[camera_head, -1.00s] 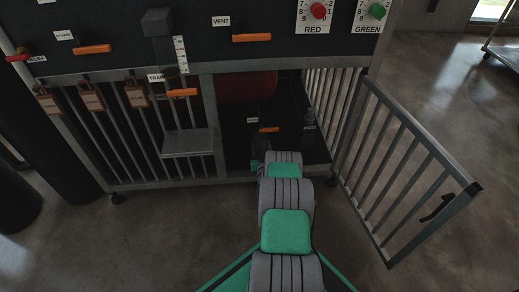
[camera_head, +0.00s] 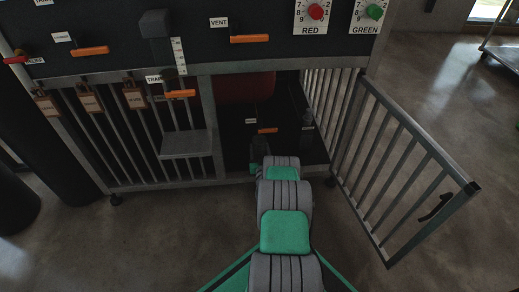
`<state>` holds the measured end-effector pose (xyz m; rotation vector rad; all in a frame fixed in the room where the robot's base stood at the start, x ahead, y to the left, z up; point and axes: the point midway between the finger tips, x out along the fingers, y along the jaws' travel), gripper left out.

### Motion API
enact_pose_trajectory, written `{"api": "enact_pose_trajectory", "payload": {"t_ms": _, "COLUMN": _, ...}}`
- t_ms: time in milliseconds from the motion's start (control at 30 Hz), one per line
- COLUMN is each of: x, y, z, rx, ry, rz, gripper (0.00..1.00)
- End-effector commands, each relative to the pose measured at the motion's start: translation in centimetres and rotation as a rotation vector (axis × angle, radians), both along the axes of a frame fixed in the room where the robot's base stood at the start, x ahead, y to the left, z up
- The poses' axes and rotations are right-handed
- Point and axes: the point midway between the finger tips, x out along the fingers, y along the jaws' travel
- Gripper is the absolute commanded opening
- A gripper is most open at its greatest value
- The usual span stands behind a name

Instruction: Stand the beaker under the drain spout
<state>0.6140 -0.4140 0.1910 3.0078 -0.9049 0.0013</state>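My arm reaches forward into the open bay of the caged cabinet. My gripper (camera_head: 259,150) is a dark shape at the arm's far end, inside the bay, and its fingers cannot be made out. No beaker can be clearly picked out; it may be hidden by my arm or lost in the dark. A small greyish upright object (camera_head: 307,119) stands at the bay's right side, too dim to name. An orange handle (camera_head: 267,130) with a small white label sits below the red tank (camera_head: 246,88). A drain spout cannot be made out.
The barred gate (camera_head: 408,165) stands swung open at the right. Left of the bay are a grey shelf (camera_head: 187,144), vertical bars and hanging tags. Orange valve handles (camera_head: 250,39) and red and green knobs line the panel above. Floor between my base and the cabinet is clear.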

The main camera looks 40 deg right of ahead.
Motion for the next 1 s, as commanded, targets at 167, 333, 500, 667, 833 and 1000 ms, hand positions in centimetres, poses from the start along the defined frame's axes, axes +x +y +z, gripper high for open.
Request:
{"api": "enact_pose_trajectory", "payload": {"t_ms": 167, "x": 0.0, "y": 0.0, "z": 0.0, "rx": 0.001, "ry": 0.001, "rz": 0.000, "gripper": 0.72}}
{"api": "enact_pose_trajectory", "payload": {"t_ms": 333, "x": 0.0, "y": 0.0, "z": 0.0, "rx": 0.000, "ry": 0.000, "rz": 0.000, "gripper": 0.80}}
{"api": "enact_pose_trajectory", "payload": {"t_ms": 500, "x": -0.1, "y": 0.0, "z": 0.0, "rx": 0.001, "ry": 0.001, "rz": 0.000, "gripper": 0.80}}
{"api": "enact_pose_trajectory", "payload": {"t_ms": 667, "x": -1.5, "y": 0.9, "z": 0.3, "rx": 0.004, "ry": 0.002, "rz": 0.000, "gripper": 0.80}}
{"api": "enact_pose_trajectory", "payload": {"t_ms": 833, "x": -3.5, "y": 2.3, "z": 0.4, "rx": 0.003, "ry": 0.001, "rz": -0.001, "gripper": 0.80}}
{"api": "enact_pose_trajectory", "payload": {"t_ms": 1000, "x": -5.5, "y": 3.6, "z": 0.5, "rx": 0.003, "ry": 0.001, "rz": -0.002, "gripper": 0.80}}
